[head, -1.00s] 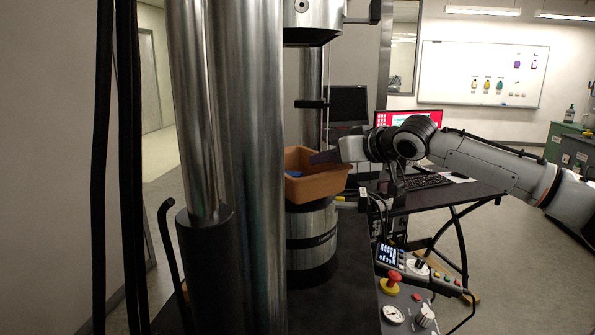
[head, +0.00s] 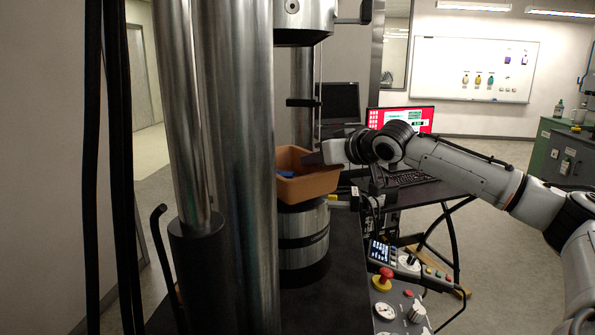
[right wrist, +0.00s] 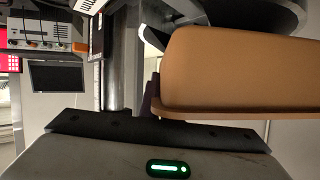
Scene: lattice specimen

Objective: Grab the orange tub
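The orange tub (head: 308,186) stands on top of a metal cylinder in the head view, with something blue (head: 285,173) inside it. My right gripper (head: 318,159) reaches in from the right, and its dark fingertips are at the tub's right rim. In the right wrist view the tub (right wrist: 240,75) fills the right side, close to the gripper's front. One dark finger (right wrist: 152,95) lies right along the tub's edge. The other finger is hidden, so I cannot tell whether the gripper is shut on the rim. My left gripper is not in view.
Thick steel columns (head: 235,150) stand left of the tub. The metal cylinder (head: 303,240) rises from a black machine table (head: 330,305). A control panel with a red emergency button (head: 383,276) is at the front right. A desk with monitor (head: 412,118) and keyboard stands behind my right arm.

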